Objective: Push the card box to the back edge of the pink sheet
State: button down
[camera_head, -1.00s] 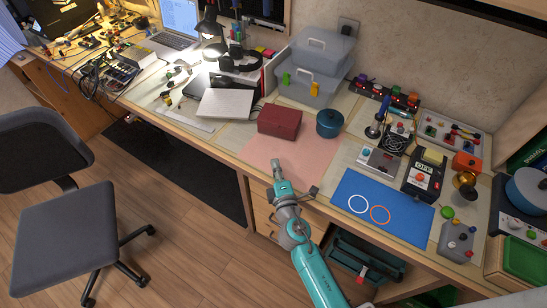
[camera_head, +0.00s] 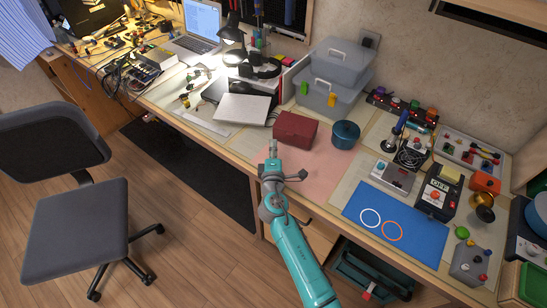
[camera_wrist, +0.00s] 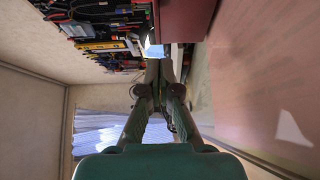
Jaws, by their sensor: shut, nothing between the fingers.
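The card box is a dark red box (camera_head: 296,129) on the back part of the pink sheet (camera_head: 318,172); it hides part of the sheet's back edge. My gripper (camera_head: 273,148) is shut and empty, at the box's front left corner. In the head view its tip looks very close to the box; I cannot tell whether they touch. In the wrist view the closed fingers (camera_wrist: 154,68) point forward and the box (camera_wrist: 187,18) fills the upper middle, just right of the fingertips. The pink sheet (camera_wrist: 255,85) spreads on the right there.
A blue pot (camera_head: 345,134) stands right of the box. Grey stacked bins (camera_head: 337,72) are behind it, and a white closed laptop (camera_head: 246,109) lies to the left. A blue mat (camera_head: 400,215) with two rings is at the right.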

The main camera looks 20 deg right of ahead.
aim_at(296, 126)
jog(key=w+d, duration=0.3)
jog(key=shift+d, duration=0.5)
jog(key=shift+w, duration=0.1)
jog(key=w+d, duration=0.1)
jog(key=d, duration=0.1)
jog(key=w+d, duration=0.1)
jog(key=d, duration=0.1)
jog(key=w+d, duration=0.1)
jog(key=d, duration=0.1)
jog(key=shift+d, duration=0.15)
